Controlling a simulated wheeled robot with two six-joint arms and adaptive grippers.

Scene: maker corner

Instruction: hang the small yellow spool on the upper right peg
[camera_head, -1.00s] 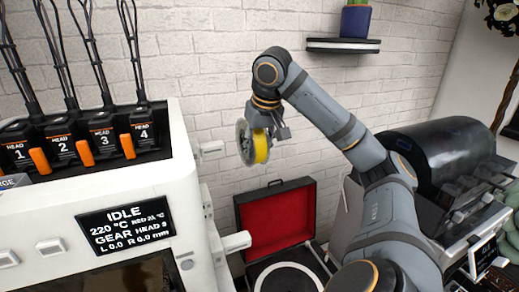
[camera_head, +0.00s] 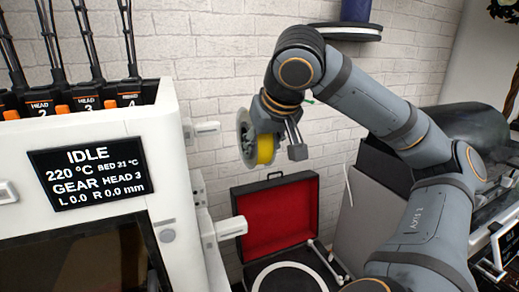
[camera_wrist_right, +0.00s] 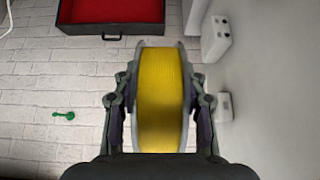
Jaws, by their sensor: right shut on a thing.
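The small yellow spool (camera_head: 265,149) has grey-white flanges and yellow filament. My right gripper (camera_head: 279,128) is shut on it and holds it in the air, to the right of the printer's side. In the right wrist view the spool (camera_wrist_right: 160,95) sits between the two fingers, its flanges against them. The upper white peg (camera_head: 207,129) sticks out from the printer's right side, just left of the spool and apart from it. A lower white peg (camera_head: 231,228) juts out below. The spool's hole is hard to make out. My left gripper is not in view.
The white printer (camera_head: 165,112) with its display fills the left. An open black case with red lining (camera_head: 280,218) stands below the spool. A wall shelf (camera_head: 345,34) is behind my right arm. A small green object (camera_wrist_right: 63,116) shows in the wrist view.

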